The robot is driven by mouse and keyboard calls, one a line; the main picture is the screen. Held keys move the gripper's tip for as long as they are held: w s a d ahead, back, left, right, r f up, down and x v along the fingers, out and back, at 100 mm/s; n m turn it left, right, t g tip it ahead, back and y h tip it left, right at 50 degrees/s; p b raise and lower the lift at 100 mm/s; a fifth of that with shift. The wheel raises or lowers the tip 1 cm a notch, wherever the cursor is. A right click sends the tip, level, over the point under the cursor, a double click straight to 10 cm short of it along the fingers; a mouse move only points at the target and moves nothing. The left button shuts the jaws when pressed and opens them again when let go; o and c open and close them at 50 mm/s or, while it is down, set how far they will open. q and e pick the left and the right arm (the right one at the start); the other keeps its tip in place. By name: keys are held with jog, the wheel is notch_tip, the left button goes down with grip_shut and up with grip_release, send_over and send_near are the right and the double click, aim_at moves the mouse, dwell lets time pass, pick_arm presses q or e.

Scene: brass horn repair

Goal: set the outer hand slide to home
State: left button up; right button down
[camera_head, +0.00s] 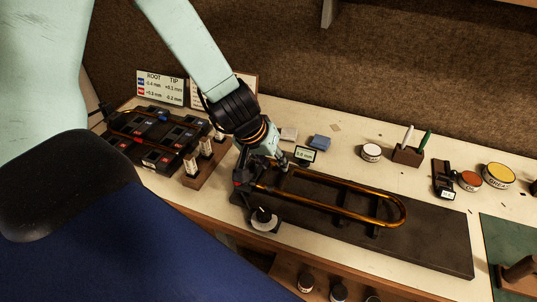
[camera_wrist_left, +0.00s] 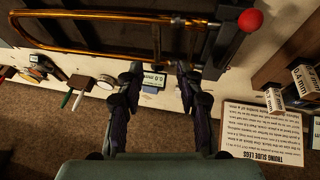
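The outer hand slide (camera_head: 395,215), a long U-shaped brass tube, lies on a dark flat base (camera_head: 440,245) on the bench, its curved end to the right. In the left wrist view the slide (camera_wrist_left: 75,47) crosses the top, with the bow at the left. My left gripper (camera_head: 277,165) is above the base's left end, by the slide's straight-tube end. In the left wrist view its two fingers (camera_wrist_left: 160,75) are spread, with a small digital readout (camera_wrist_left: 154,80) seen between them. No tube shows clamped between the fingers. My right gripper is out of view.
A round dial (camera_head: 263,218) stands at the base's front left. A black rack (camera_head: 150,135) and a wooden block with pale pieces (camera_head: 200,165) are at the left. Behind the base are a pen holder (camera_head: 407,155) and tins (camera_head: 498,175). A red knob (camera_wrist_left: 250,20) shows in the wrist view.

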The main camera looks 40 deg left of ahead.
pick_arm(q)
jog(key=v, duration=0.3)
dwell(0.4)
jog(key=shift+d, duration=0.15)
dwell(0.4)
